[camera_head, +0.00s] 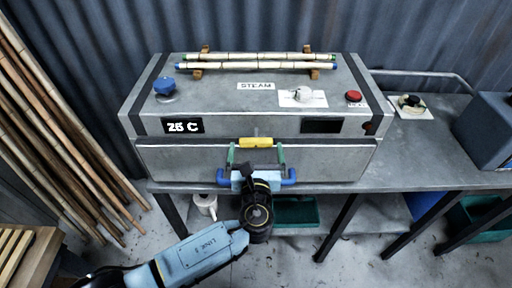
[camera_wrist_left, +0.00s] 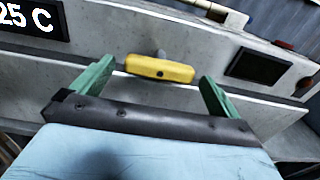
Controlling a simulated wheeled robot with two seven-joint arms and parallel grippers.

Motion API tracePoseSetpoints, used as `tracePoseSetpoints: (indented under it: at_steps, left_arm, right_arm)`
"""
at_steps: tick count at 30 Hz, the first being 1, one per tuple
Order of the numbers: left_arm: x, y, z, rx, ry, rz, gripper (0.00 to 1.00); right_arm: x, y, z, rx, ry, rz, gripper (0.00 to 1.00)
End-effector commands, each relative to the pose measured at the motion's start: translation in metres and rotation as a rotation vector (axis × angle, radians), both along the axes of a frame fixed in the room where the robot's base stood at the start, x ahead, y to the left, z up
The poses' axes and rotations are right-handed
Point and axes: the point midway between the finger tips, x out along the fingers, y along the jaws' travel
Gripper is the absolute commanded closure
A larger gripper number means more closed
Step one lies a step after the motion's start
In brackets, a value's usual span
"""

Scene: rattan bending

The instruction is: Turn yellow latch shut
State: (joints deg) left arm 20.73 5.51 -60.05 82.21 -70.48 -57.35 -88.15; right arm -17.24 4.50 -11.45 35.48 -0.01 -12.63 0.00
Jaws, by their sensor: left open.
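The yellow latch (camera_head: 256,142) is a short bar on the front of the grey steam box (camera_head: 160,160), at the seam above the front panel. It lies about level. In the left wrist view the latch (camera_wrist_left: 160,69) shows a dark screw in its face and a grey stem behind it. My left gripper (camera_head: 256,152) is in front of the panel, just below the latch. Its green fingers (camera_wrist_left: 155,85) are open and empty, one to each side of the latch, which appears beyond them. My right gripper is not in view.
Bamboo-like poles (camera_head: 245,66) rest on top of the box, near a blue knob (camera_head: 164,84) and a red button (camera_head: 354,96). More poles (camera_head: 55,140) lean at the left.

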Motion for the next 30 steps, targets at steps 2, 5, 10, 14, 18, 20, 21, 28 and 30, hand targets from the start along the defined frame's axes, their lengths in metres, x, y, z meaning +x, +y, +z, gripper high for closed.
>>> tracePoseSetpoints:
  at_steps: [2,5,10,14,18,20,21,28,30]
  left_arm:
    - [0.006,-0.0002,0.0002,-0.001,0.0,0.0,0.0]
    - [0.0094,-0.0004,0.0005,-0.002,0.0,-0.001,0.0]
    - [0.01,-0.0003,0.0001,-0.002,0.001,-0.001,0.0]
    - [0.0097,-0.0002,0.0001,-0.002,0.001,-0.001,0.07]
    - [0.0096,-0.0002,0.0,-0.002,0.001,-0.001,0.25]
    - [0.0095,-0.0002,0.0,-0.002,0.001,-0.001,0.33]
    - [0.0095,-0.0002,-0.0001,-0.001,0.001,-0.001,0.38]
    - [0.0093,-0.0002,-0.0006,-0.015,0.001,-0.001,0.41]
    - [0.0092,-0.0003,-0.001,-0.032,0.001,-0.001,0.41]
  right_arm:
    - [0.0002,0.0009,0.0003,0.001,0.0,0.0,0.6]
    - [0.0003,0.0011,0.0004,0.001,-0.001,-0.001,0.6]
    - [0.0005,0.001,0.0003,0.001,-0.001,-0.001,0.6]
    - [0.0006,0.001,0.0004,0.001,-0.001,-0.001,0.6]
    - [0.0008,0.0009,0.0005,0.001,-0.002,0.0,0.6]
    - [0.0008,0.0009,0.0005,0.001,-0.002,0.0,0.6]
    - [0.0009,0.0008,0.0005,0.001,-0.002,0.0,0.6]
    - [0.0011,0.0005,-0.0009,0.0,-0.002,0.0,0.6]
    - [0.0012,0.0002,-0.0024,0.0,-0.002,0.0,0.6]
